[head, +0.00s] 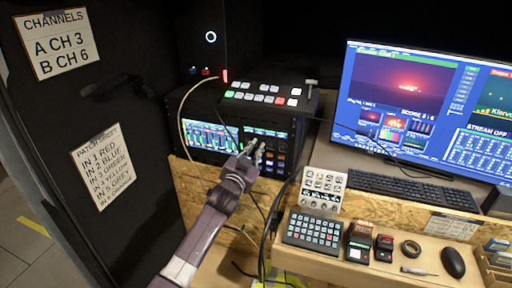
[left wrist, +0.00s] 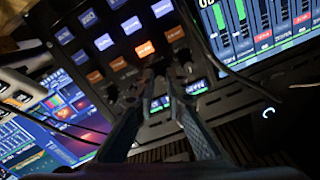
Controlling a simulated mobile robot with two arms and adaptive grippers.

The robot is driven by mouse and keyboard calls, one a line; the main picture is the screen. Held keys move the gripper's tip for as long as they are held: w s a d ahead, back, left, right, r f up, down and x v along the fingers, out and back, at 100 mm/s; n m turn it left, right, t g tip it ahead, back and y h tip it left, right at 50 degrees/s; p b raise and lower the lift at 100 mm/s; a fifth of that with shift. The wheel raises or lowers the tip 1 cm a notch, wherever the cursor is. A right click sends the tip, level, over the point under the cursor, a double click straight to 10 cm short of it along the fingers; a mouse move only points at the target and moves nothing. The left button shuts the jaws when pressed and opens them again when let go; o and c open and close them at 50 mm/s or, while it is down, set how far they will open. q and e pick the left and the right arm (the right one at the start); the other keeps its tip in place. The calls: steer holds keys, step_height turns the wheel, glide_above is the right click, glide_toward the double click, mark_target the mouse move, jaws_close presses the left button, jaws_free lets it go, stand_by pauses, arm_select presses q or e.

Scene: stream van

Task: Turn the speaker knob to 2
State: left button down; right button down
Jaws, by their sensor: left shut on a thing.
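A black rack unit (head: 186,120) with lit screens and buttons stands at the back, left of centre. The left gripper (head: 257,150) reaches up to its right-hand control panel (head: 283,146). In the left wrist view the two fingers (left wrist: 163,74) are closed together at the lower part of the panel, below an orange button (left wrist: 146,48). They are shut on a small knob there, which they mostly hide. I cannot read the knob's label or setting. Other dark knobs (left wrist: 176,34) show beside the fingertips. My right gripper is not in view.
A switcher (head: 262,95) with lit buttons lies on top of the rack unit. A monitor (head: 424,107), keyboard (head: 411,189) and button pad (head: 313,229) are on the desk to the right. Loose cables (head: 272,222) hang close to my left arm.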

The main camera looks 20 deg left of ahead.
arm_select(q)
steer(key=shift+m, duration=1.5)
steer(key=shift+f, duration=0.1)
steer(key=c, duration=2.2)
jaws_free()
steer(key=shift+c, duration=0.2)
steer(key=shift+s, duration=0.15)
steer(key=s, duration=1.1)
steer(key=shift+s+a, duration=0.2)
steer(key=shift+s, duration=0.2)
